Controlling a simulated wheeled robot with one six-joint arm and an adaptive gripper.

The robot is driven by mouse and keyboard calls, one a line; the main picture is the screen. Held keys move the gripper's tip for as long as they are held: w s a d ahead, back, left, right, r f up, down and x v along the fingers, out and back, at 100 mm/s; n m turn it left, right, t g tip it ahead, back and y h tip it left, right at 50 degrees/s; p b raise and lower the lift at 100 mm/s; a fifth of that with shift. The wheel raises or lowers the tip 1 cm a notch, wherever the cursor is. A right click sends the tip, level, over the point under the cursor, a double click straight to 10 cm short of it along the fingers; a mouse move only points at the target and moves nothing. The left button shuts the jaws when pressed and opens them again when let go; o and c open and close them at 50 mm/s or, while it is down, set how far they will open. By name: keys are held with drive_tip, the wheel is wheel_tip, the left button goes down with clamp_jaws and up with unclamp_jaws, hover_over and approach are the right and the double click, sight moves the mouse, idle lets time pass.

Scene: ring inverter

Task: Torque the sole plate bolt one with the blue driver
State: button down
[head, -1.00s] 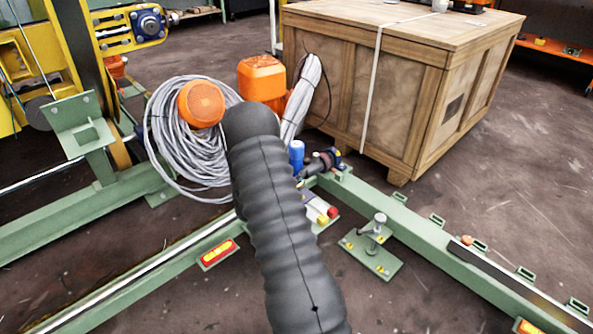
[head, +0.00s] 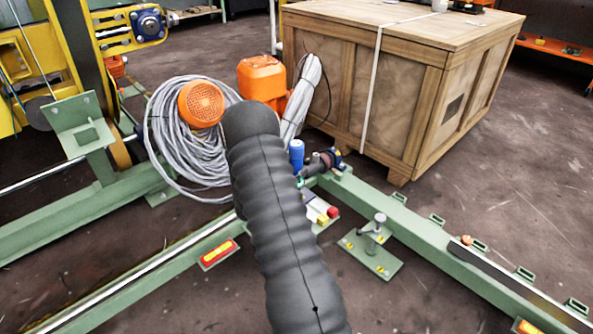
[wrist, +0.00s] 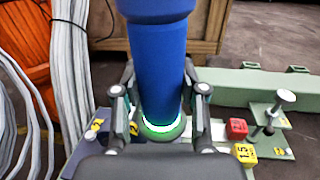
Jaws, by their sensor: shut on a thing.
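The blue driver (wrist: 160,70) stands close to upright between the fingers of my gripper (wrist: 160,112) in the wrist view. The fingers are shut on it, one on each side. A green lit ring shows around its lower end; its tip and whatever lies under it are hidden. In the head view the driver (head: 297,152) shows as a blue top behind my dark arm. A green plate with yellow number tags (wrist: 133,128) lies below the gripper, partly covered. Bolt one cannot be made out.
A red block (wrist: 237,128) and a yellow block (wrist: 245,153) sit right of the gripper. A green plate with a post (head: 368,257) stands beside the green rail (head: 410,225). A wooden crate (head: 340,70), coiled grey cable (head: 165,130) and orange container (head: 262,78) stand behind.

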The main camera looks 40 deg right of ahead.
sight(293, 161)
drive_tip(key=shift+r+p, duration=1.2)
drive_tip(key=shift+r, duration=1.15)
